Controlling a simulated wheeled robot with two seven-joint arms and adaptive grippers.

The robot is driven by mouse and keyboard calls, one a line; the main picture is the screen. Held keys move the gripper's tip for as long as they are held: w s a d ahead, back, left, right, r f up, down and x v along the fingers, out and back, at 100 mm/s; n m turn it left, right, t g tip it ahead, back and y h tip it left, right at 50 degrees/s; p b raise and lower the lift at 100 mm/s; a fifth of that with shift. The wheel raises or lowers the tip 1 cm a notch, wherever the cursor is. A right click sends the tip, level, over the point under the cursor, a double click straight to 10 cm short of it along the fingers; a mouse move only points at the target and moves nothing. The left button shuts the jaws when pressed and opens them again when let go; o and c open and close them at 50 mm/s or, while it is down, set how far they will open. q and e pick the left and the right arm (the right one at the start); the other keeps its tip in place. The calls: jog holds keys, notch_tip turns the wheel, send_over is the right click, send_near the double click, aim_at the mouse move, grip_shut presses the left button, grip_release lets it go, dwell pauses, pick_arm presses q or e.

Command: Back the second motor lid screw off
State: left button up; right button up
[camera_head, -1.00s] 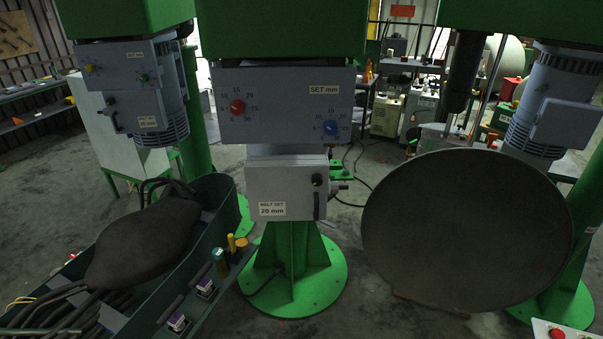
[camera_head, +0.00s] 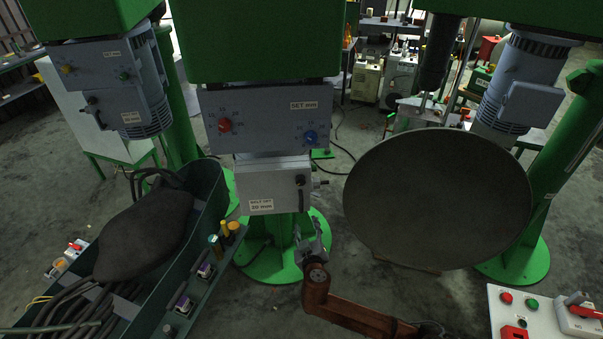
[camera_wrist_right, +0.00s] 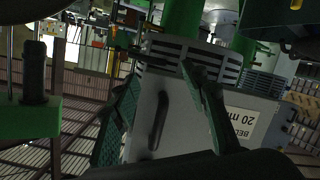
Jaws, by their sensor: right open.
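The grey motor box (camera_head: 272,184) with a "20 mm" label hangs under the middle machine's dial panel. A dark round knob (camera_head: 299,180) sits at its upper right, above a dark handle. A metal fitting (camera_head: 320,184) sticks out on its right side. My right gripper (camera_head: 313,238) is below the box's lower right, apart from it as far as I can tell. In the right wrist view its green fingers (camera_wrist_right: 168,95) are spread, with the box's grey face (camera_wrist_right: 143,140) and dark handle (camera_wrist_right: 160,120) behind the gap. No lid screw is clearly distinguishable. My left gripper is out of view.
A large dark disc (camera_head: 435,200) stands close on the right. A green trough (camera_head: 205,215) with a dark sack lies on the left, with small tools on its edge. A control box (camera_head: 540,315) with buttons is at the lower right. The green pedestal base (camera_head: 262,262) is below.

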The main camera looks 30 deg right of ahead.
jog(key=m+t+p, duration=0.1)
jog(key=t+p, duration=0.1)
send_near(301, 183)
notch_tip(301, 183, down, 5)
jog(key=w, duration=0.2)
notch_tip(301, 183, up, 5)
jog(key=m, duration=0.1)
jog(key=shift+t+h, duration=0.4)
jog(key=p+x, duration=0.1)
jog(key=x, duration=0.1)
jog(key=p+x, duration=0.1)
jog(key=x, duration=0.1)
jog(key=p+x, duration=0.1)
jog(key=x, duration=0.1)
jog(key=shift+d+f, duration=0.25)
jog(key=shift+f, duration=0.05)
jog(key=shift+w+d+f, duration=0.1)
jog(key=shift+w+d, duration=0.1)
jog(key=shift+w, duration=0.15)
jog(key=c, duration=0.3)
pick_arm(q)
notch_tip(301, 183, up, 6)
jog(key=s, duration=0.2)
pick_arm(e)
grip_shut()
